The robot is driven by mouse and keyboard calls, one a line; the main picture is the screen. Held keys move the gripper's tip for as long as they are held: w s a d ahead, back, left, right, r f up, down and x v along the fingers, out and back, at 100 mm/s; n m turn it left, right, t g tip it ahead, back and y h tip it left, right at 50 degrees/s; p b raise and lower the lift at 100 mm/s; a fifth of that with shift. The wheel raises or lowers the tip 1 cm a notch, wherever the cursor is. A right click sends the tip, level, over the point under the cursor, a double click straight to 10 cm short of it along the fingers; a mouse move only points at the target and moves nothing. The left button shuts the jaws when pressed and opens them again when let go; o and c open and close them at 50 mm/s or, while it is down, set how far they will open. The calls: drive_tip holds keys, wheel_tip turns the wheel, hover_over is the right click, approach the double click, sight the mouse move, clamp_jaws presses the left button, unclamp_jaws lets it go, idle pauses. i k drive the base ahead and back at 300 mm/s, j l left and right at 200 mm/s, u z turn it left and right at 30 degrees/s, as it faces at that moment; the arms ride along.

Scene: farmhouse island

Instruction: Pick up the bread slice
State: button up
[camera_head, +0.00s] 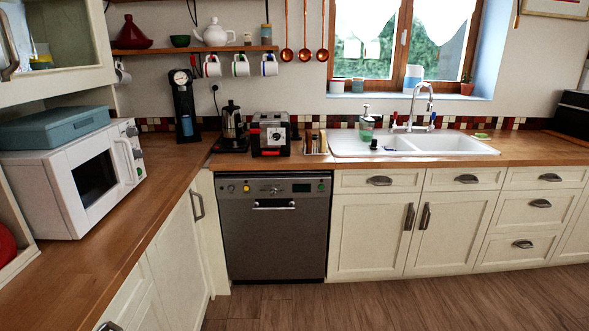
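I cannot make out a bread slice in the head view. A black and silver toaster (271,134) with a red part stands on the wooden counter left of the sink; whether its slots hold anything is too small to tell. My gripper is not in view.
A coffee maker (231,128) stands left of the toaster, and a holder with brown upright items (315,142) stands right of it. A white microwave (78,172) sits on the left counter (118,217). A dishwasher (272,228) is below the toaster. The wooden floor (440,304) is clear.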

sight(322, 137)
drive_tip(key=i, duration=2)
